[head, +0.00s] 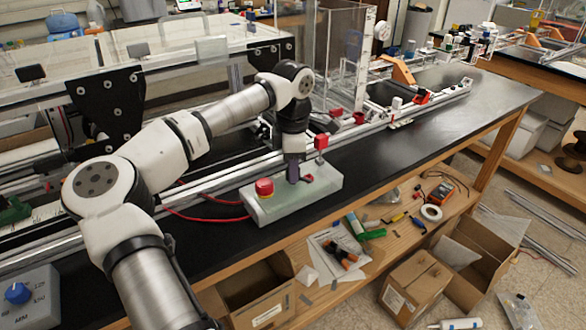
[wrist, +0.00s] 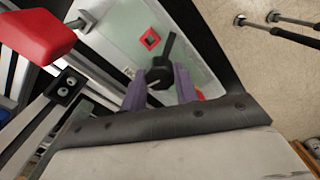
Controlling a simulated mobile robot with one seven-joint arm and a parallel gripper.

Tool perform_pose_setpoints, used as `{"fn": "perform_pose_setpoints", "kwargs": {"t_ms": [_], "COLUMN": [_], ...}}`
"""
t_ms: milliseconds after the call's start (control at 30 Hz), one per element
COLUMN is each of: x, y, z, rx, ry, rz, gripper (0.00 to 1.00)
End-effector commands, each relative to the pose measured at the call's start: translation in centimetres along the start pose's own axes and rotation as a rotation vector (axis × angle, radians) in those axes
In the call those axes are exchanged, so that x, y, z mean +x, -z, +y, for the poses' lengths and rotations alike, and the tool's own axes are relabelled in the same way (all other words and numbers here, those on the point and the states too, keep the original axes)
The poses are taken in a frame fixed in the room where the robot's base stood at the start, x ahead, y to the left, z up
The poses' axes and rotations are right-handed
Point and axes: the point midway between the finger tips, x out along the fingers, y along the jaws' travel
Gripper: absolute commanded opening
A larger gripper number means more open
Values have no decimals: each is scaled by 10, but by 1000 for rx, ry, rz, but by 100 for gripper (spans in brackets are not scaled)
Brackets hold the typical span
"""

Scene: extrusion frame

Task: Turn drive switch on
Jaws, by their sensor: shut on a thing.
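The drive switch (wrist: 168,50) is a black rotary knob with a narrow lever. It stands on the pale grey-green control box (head: 325,193), which lies on the black bench top. In the wrist view, the purple fingers of my gripper (wrist: 161,82) are on both sides of the knob and shut on it. Its lever points up and slightly right in that view. In the head view, my gripper (head: 292,178) points down at the box and hides the knob. A red square mark (wrist: 150,39) lies beside the knob on the box face.
A red mushroom button (head: 264,187) sits at the box's left end. A red block (head: 321,142) stands on a post behind the box and looms close in the wrist view (wrist: 36,34). Metal rails (head: 225,172) run behind.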

Motion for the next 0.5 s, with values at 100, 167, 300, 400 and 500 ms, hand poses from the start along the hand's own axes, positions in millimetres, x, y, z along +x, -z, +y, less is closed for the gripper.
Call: {"fn": "perform_pose_setpoints", "kwargs": {"t_ms": [100,167,300,400,500], "x": [0,0,0,-1,-1], "y": [0,0,0,0,0], "z": [0,0,0,0,0], "rx": [107,161,278,349,410], "ry": [-1,-1,-1,-1,-2], "rz": [-1,-1,-1,-1,-1], "gripper": [7,7,7,7,7]}}
